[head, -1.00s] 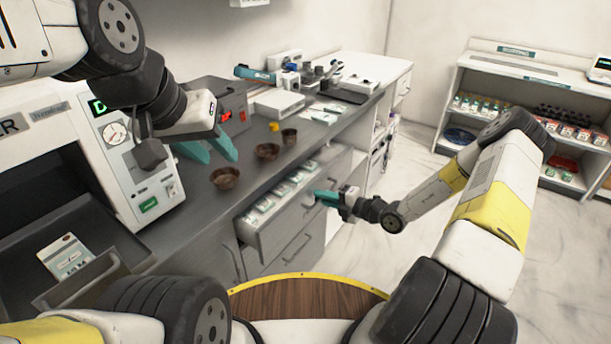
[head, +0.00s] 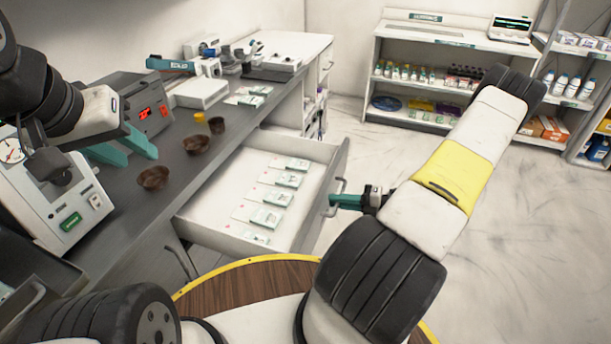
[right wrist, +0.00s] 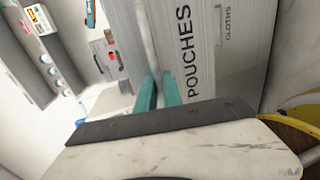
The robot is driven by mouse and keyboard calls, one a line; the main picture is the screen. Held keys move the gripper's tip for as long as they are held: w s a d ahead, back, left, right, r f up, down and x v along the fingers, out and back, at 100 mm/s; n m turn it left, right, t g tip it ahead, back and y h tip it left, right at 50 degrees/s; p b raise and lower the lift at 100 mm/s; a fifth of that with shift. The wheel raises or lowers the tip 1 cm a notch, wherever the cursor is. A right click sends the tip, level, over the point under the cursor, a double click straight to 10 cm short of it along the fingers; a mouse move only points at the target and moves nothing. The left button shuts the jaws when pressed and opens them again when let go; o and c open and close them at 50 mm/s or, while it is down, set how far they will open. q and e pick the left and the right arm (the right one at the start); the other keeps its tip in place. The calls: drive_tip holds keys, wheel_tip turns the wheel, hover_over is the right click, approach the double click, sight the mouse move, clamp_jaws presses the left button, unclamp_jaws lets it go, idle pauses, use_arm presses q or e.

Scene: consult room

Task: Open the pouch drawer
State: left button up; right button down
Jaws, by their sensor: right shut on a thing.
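The pouch drawer (head: 218,240) is pulled well out from the grey counter in the head view, with flat pouches (head: 266,217) lying in a row inside it. Its front reads "POUCHES" in the right wrist view (right wrist: 205,50). My right gripper (head: 334,202) is shut on the drawer handle (head: 338,186) at the drawer's front; its teal fingers also show in the right wrist view (right wrist: 158,90). My left gripper (head: 128,150) is open and empty above the counter, left of the drawer.
A machine with a gauge (head: 60,205) stands at the left. A shelf unit (head: 440,60) is at the back. Floor right of the drawer is clear.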

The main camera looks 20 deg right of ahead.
drive_tip(key=shift+f+v, duration=0.15)
drive_tip(key=shift+v, duration=0.65)
drive_tip(key=shift+f+v, duration=0.2)
drive_tip(key=shift+v, duration=0.55)
drive_tip(key=shift+d, duration=0.1)
drive_tip(key=c, duration=1.8)
unclamp_jaws()
drive_tip(key=shift+o, duration=0.2)
drive_tip(key=v, duration=0.7)
drive_tip(key=shift+s+d, duration=0.3)
drive_tip(key=shift+r, duration=0.15)
